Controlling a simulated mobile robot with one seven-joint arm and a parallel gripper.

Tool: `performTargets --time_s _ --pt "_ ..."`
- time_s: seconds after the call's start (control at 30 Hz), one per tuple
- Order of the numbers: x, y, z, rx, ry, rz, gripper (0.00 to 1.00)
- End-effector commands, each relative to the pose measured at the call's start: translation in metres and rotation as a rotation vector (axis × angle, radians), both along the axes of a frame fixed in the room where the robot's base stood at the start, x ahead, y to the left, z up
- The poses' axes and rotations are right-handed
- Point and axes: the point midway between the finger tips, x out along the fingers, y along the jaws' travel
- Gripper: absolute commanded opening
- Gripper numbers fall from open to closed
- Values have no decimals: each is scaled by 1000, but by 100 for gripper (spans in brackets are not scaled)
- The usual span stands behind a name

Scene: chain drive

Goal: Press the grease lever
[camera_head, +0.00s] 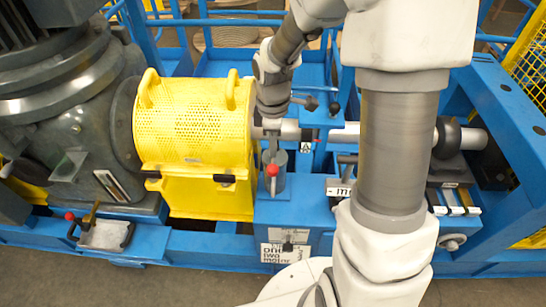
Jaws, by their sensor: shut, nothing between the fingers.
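A small lever with a red knob (272,171) stands at a grey cylinder (276,186) on the blue frame, right of the yellow perforated guard; it looks like the grease lever. My gripper (271,142) points down just above the red knob, in front of the grey shaft. Its fingers look closed together and hold nothing. I cannot tell whether the fingertips touch the lever, and they partly hide its upper part.
The yellow guard (195,120) stands close left of my gripper. A large grey motor (70,110) is further left. Another red-knobbed lever (70,216) sits by a tray at lower left. The blue frame (515,110) rises at the right. My arm hides part of the shaft.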

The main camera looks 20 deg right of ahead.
Motion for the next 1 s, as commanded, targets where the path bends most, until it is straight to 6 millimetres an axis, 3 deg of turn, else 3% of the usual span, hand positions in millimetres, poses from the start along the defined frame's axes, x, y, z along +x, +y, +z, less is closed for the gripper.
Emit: performTargets --time_s 0.1,0.3,0.77,1.0 --pt "-1 0 -22 -1 4 2 0" --pt "0 0 -41 0 2 1 0" --pt "0 0 -46 -1 -2 1 0" --pt "-6 2 -61 -21 -50 2 0"
